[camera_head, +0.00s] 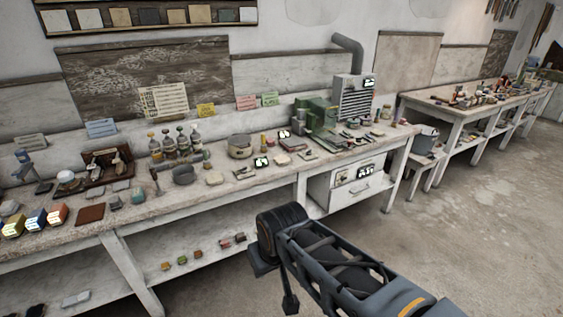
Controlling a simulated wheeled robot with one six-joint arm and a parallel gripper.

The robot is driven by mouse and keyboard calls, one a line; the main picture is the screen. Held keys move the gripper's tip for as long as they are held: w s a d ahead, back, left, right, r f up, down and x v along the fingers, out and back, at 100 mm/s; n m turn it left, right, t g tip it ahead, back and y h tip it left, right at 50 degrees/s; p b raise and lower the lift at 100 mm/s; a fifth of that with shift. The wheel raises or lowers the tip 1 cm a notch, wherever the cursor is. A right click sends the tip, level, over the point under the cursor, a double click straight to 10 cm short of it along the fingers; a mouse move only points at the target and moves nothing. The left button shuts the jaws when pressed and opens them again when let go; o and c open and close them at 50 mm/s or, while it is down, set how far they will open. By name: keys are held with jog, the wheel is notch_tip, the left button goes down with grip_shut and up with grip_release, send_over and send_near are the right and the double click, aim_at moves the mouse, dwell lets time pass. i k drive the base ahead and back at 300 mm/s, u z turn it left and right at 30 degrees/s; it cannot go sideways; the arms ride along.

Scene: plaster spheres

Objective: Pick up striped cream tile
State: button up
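I cannot pick out a striped cream tile for certain. Small pale flat pieces lie on the long workbench: a cream piece (214,178) right of the grey bowl, and a pale slab (282,159) farther right. Any stripes are too small to tell. My gripper (276,283) is at the lower centre, in front of the bench and apart from it. Its two dark fingers look spread, with nothing visible between them. My arm hides part of the floor.
The long workbench (75,237) is crowded with bottles (182,147), a pot (240,146), a grey bowl (183,174) and coloured blocks (36,219). A vented machine (356,97) stands at its right end. A second bench (470,108) stands beyond. The floor (480,220) at right is clear.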

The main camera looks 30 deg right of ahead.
aim_at(282, 160)
jog(key=z, duration=0.35)
jog(key=i, duration=1.95)
jog(key=z, duration=0.45)
